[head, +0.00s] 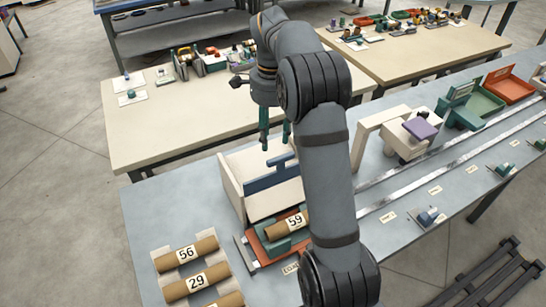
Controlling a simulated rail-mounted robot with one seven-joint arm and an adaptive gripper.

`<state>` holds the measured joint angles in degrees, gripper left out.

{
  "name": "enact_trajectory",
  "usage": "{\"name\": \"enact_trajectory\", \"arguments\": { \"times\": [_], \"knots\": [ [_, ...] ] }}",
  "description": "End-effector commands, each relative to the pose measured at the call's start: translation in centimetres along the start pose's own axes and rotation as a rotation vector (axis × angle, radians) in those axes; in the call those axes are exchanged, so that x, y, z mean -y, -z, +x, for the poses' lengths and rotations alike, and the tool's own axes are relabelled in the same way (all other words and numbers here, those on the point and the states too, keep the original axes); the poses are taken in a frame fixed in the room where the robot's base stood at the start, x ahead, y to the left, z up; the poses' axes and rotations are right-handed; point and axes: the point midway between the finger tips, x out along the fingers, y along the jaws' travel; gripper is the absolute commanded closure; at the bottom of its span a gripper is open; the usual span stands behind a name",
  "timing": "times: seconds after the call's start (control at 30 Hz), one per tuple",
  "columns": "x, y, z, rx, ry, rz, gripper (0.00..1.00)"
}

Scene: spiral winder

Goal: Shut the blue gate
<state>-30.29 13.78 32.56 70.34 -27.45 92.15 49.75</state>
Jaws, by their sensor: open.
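The blue gate (268,178) is a dark blue panel on the white box-like housing (232,186) near the table's left end. My arm covers the right part of the housing and perhaps the gate's right end. I cannot tell how far open the gate stands. My gripper (276,143) points down with its two green fingers apart, open and empty. In the picture it is just above the gate, over the back of the housing. I cannot tell whether the fingers touch anything.
A cardboard tube marked 59 (284,228) lies in an orange and green cradle in front of the housing. Several numbered tubes (190,254) lie at the front left. A white arch (372,124) stands right of my arm, and rails (420,171) run rightward.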

Motion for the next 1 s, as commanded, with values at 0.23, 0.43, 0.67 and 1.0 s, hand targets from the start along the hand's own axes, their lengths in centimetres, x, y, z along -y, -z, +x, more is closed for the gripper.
{"name": "enact_trajectory", "arguments": {
  "times": [0.23,0.43,0.67,1.0],
  "knots": [
    [-0.2,0.0,4.5,0.001,-0.005,-0.001,0.58],
    [-0.1,0.0,7.6,0.001,-0.003,-0.003,0.58],
    [0.0,0.1,9.2,0.000,0.000,-0.002,0.58],
    [0.0,0.1,9.3,0.000,0.001,-0.003,0.64]
  ]
}}
